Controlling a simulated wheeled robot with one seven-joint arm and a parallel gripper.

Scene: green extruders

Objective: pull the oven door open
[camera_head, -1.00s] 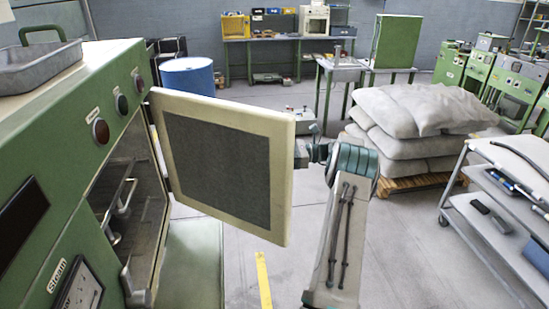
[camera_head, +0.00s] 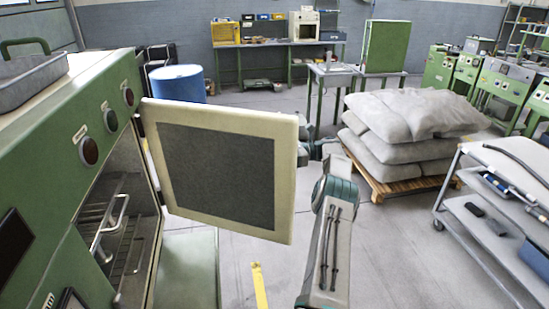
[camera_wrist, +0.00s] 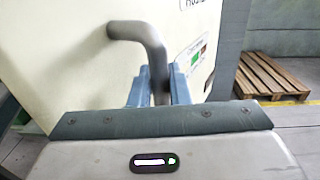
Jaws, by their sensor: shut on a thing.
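The green oven (camera_head: 62,160) stands at the left in the head view. Its cream door (camera_head: 215,165) with a dark inner panel is swung wide open, and the wire racks (camera_head: 110,225) inside show. In the wrist view the door's cream outer face (camera_wrist: 60,65) fills the left, with a bent grey handle (camera_wrist: 150,42) on it. My gripper (camera_wrist: 159,92) is shut on the handle, its two blue fingers on either side of the bar. In the head view the handle and fingertips are hidden behind the door.
A grey tray (camera_head: 30,80) sits on top of the oven. Stacked sacks (camera_head: 405,130) on a wooden pallet (camera_head: 385,188) and a trolley (camera_head: 500,205) stand to the right. A blue drum (camera_head: 178,84) is behind the door.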

